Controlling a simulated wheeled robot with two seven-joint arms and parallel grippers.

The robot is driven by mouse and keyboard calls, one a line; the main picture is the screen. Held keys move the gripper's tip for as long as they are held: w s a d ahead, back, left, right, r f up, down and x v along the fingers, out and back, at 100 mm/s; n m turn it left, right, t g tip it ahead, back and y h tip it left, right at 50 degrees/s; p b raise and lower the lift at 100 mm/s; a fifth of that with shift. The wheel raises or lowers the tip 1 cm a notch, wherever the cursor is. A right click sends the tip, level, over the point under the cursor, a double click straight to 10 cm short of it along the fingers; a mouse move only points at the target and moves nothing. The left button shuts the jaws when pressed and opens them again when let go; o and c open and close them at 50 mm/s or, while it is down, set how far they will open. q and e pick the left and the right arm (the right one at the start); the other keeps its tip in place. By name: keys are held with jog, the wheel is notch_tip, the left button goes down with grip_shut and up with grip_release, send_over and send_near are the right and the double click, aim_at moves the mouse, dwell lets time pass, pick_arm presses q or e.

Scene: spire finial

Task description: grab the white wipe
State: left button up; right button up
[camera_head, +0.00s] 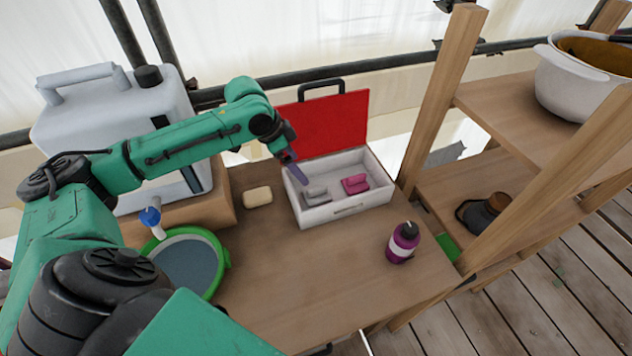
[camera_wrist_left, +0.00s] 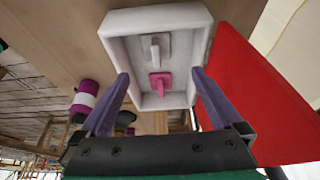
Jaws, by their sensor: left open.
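A white wipe (camera_head: 316,196), pale grey-white with a raised grip, lies in the left part of an open white box (camera_head: 345,209). In the left wrist view the wipe (camera_wrist_left: 155,50) lies in the box beyond a pink wipe (camera_wrist_left: 160,84). The pink wipe also shows in the head view (camera_head: 355,184), right of the white one. My left gripper (camera_head: 294,174) is over the box's left rear edge, with purple fingers spread and nothing between them. In the wrist view its fingers (camera_wrist_left: 160,76) straddle the box's image. My right gripper is not in view.
The box's red lid (camera_head: 325,122) stands open behind it. A cream block (camera_head: 257,197), a green-rimmed basin (camera_head: 188,262) and a purple bottle (camera_head: 403,243) stand around the box. A large white canister (camera_head: 110,115) is at left, wooden shelves (camera_head: 530,125) at right. The table front is clear.

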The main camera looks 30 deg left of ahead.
aim_at(315, 188)
pick_arm(q)
jog(key=x, duration=0.3)
jog(key=p+x, duration=0.1)
jog(key=x, duration=0.3)
jog(key=p+x, duration=0.1)
jog(key=x, duration=0.3)
jog(key=shift+d, duration=0.45)
jog(key=shift+d+f, duration=0.1)
jog(key=shift+f, duration=0.2)
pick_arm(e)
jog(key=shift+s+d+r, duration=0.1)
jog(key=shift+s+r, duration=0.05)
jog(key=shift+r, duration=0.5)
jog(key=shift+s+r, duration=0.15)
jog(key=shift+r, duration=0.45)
pick_arm(q)
jog(key=c, duration=1.3)
jog(key=shift+o, duration=0.2)
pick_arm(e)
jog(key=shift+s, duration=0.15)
